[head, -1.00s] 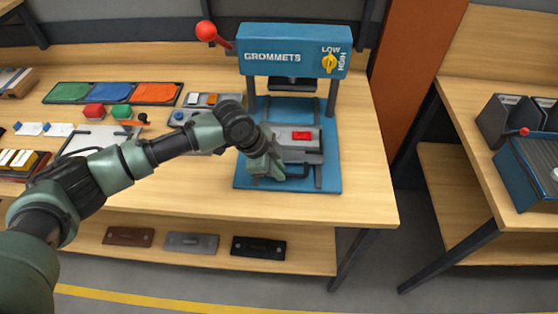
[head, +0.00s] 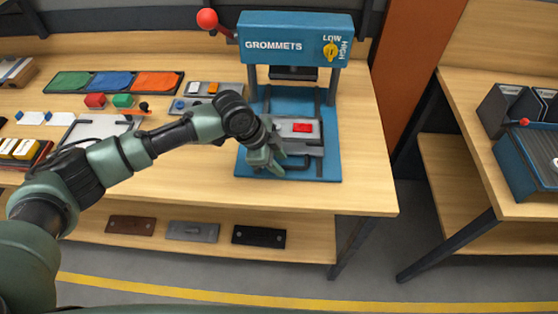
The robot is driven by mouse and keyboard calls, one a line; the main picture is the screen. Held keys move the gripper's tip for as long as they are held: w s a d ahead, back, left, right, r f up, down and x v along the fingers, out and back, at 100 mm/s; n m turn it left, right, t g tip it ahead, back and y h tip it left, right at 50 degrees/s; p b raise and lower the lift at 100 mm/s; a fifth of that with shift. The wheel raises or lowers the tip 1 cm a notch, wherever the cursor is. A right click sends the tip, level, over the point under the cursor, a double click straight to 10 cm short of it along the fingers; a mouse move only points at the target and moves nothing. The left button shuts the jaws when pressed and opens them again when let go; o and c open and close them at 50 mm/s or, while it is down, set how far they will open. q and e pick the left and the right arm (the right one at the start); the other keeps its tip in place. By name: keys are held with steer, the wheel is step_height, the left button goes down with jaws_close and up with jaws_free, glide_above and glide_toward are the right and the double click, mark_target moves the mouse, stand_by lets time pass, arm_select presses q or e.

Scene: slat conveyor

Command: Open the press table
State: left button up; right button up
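The blue grommet press (head: 294,41) stands on the wooden bench, with a red-knobbed lever at its upper left. Its press table (head: 309,139) is a grey plate with a red piece (head: 302,127) on it, in front of the press head and between dark rails on the blue base. A dark handle (head: 302,164) shows at its front edge. My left gripper (head: 272,168) is at the front left corner of the press table, next to the handle's left end. I cannot tell whether its fingers touch or enclose the handle. My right gripper is out of view.
Coloured mats (head: 113,83), red and green blocks and small trays lie left of the press. Several flat plates (head: 191,231) lie on the lower shelf. A second bench (head: 492,146) with dark bins stands at the right, across a gap.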

arm_select(q)
steer(key=b+v, duration=0.1)
steer(key=v, duration=0.6)
steer(key=shift+r+b, duration=0.25)
steer(key=shift+b, duration=0.1)
steer(key=shift+a, duration=0.1)
